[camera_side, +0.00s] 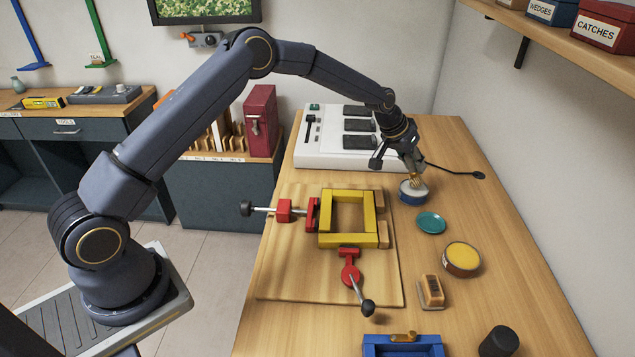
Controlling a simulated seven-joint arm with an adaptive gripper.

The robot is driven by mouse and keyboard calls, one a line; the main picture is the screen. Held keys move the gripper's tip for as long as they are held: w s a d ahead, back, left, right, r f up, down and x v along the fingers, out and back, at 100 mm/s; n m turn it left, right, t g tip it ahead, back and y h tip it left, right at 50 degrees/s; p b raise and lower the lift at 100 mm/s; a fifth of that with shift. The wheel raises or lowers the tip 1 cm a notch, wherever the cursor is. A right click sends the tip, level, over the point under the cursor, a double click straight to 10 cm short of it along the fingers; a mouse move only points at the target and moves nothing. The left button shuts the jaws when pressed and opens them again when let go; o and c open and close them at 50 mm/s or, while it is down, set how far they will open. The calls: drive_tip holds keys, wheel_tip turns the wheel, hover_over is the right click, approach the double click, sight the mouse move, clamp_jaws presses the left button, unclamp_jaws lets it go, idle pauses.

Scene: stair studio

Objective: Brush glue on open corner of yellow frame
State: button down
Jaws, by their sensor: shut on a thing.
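The yellow frame (326,226) lies on a wooden board (285,272) on the workbench. Red clamps (312,214) press on its left side and its near side (349,273), and wooden blocks (382,228) sit along its right. Which corner is open is too small to tell. My gripper (414,176) is to the right of and beyond the frame, shut on a brush, whose tan lower part (417,182) shows at a small blue and white pot (411,196). The brush tip is at the pot's mouth; whether it is in the glue I cannot tell.
A teal dish (431,222), a round tin with yellow contents (462,258) and a wooden-backed block (431,291) stand right of the board. A blue frame (402,347) and a black cylinder (499,342) are at the near edge. A white control box (337,150) stands behind.

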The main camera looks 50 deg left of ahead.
drive_tip(key=shift+f, duration=0.6)
idle(0.9)
drive_tip(key=shift+r, duration=3.55)
